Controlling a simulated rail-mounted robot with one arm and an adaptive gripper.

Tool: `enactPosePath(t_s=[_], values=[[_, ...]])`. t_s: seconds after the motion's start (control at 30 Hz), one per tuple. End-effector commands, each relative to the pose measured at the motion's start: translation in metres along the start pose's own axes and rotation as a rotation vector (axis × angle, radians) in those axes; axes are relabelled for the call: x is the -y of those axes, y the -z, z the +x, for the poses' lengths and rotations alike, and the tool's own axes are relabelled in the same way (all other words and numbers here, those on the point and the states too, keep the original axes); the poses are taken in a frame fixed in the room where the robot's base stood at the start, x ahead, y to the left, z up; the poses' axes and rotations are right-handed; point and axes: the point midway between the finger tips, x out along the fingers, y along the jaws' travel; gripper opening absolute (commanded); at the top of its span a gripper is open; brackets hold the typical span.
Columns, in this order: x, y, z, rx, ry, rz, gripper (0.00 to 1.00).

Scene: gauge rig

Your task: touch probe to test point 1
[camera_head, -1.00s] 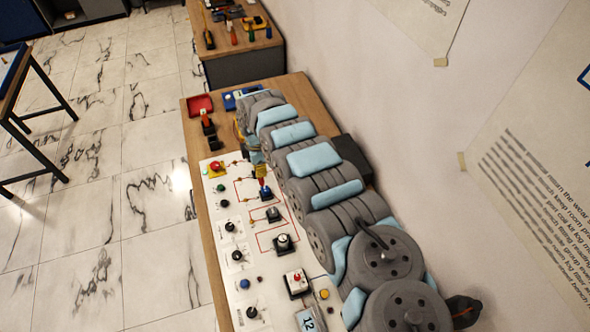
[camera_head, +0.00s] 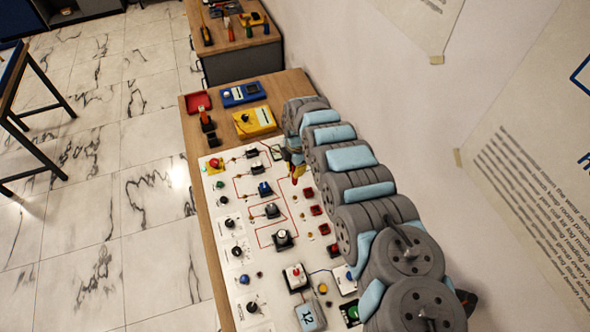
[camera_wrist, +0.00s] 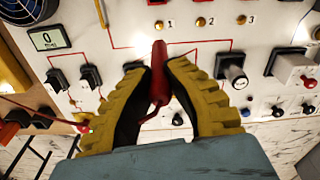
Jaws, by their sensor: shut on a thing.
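My gripper (camera_wrist: 158,66), with yellow ribbed fingers and dark pads, is shut on the red probe (camera_wrist: 159,85) in the wrist view. The probe's far end points up the picture toward test point 1 (camera_wrist: 159,25), a small brass stud labelled 1. A gap shows between them in the picture; their height difference is hard to tell. Test points 2 (camera_wrist: 200,22) and 3 (camera_wrist: 241,19) sit to the right in the same row. In the head view my gripper (camera_head: 294,158) is over the right part of the white panel (camera_head: 232,180), partly hidden by my arm.
The panel carries black switches (camera_wrist: 91,77), a knob (camera_wrist: 233,67), a red-capped switch (camera_wrist: 301,72) and a display reading 0 (camera_wrist: 50,39). A yellow meter (camera_head: 254,121), a blue meter (camera_head: 243,93) and a red tray (camera_head: 198,102) lie behind the panel on the bench.

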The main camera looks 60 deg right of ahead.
Motion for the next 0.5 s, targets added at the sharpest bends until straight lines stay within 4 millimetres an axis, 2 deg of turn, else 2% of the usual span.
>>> enactPosePath(t_s=[0.5], values=[[0.000,-0.001,0.045,-0.006,0.001,-0.013,0.00]])
